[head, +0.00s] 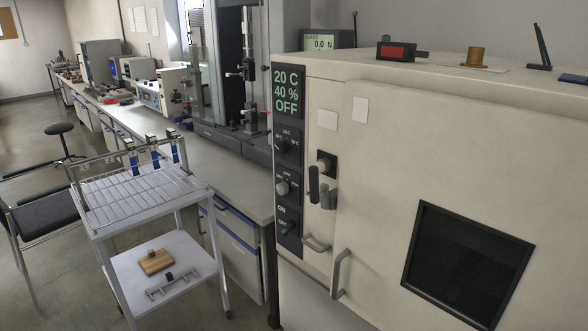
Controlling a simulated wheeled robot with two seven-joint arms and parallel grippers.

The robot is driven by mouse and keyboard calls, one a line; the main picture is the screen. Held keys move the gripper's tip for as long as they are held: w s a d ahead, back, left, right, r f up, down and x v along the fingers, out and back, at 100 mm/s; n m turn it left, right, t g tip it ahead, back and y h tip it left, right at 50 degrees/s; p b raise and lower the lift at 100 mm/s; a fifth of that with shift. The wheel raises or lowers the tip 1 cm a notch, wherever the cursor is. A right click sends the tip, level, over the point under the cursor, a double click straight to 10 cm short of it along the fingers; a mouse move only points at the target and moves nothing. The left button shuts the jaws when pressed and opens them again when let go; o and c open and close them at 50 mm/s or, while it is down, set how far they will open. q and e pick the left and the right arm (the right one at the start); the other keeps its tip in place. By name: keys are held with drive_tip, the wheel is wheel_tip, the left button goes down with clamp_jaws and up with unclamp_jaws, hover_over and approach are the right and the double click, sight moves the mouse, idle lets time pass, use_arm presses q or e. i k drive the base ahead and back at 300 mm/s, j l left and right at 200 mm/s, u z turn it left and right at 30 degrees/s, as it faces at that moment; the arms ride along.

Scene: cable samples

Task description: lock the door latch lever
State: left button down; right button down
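The climate chamber (380,130) is a large cream cabinet filling the right side. Its door (470,170) looks closed, with a dark square window (468,265). The latch lever (313,185) is a dark bar pointing straight down, left of the door's edge. A round grey knob on a black plate (326,162) sits at its upper right, and a grey catch piece (329,197) sits beside its lower part. I cannot tell whether the lever engages this catch. Neither of my grippers is in view.
A control panel (287,160) with a lit display is left of the latch. Two bar handles (317,244) (340,273) stick out below it. A white wheeled cart (140,195) stands left, before a long bench (215,160). Small items lie on the chamber top.

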sight(315, 195)
drive_tip(key=i+j+z, duration=0.25)
drive_tip(key=j, duration=0.45)
drive_tip(key=j+z, duration=0.25)
drive_tip(key=j, duration=0.4)
drive_tip(key=i+j+z, duration=0.1)
drive_tip(key=j+z, duration=0.15)
drive_tip(key=j, duration=0.5)
drive_tip(key=j+z, duration=0.15)
drive_tip(key=j, duration=0.6)
drive_tip(key=k+j+z, duration=0.1)
drive_tip(key=j, duration=0.6)
